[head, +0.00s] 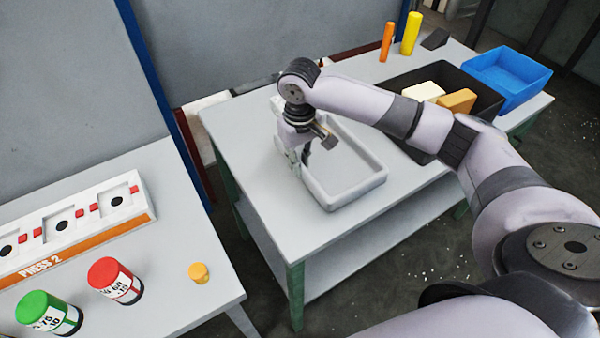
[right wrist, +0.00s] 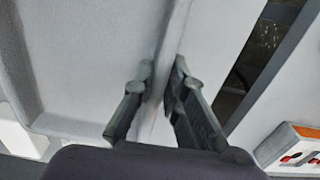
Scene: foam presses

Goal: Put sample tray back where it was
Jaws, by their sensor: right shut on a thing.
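The sample tray (head: 347,193) is a light grey, shallow rectangular tray with raised rims and an empty visible floor. It is at the left part of the right-hand table in the head view. My right gripper (head: 296,155) is at its left rim, pointing down. In the right wrist view, my right gripper (right wrist: 158,95) has one finger on each side of the tray's wall (right wrist: 168,62), shut on it. I cannot tell whether the tray rests on the table or hangs just above it. My left gripper is not in view.
The table (head: 250,140) also bears a black bin (head: 484,104) with cream and orange blocks, a blue bin (head: 510,75), and orange (head: 387,42) and yellow (head: 411,33) cylinders. Another table at left holds the PRESS 2 panel (head: 75,228), red (head: 115,281) and green (head: 48,314) canisters.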

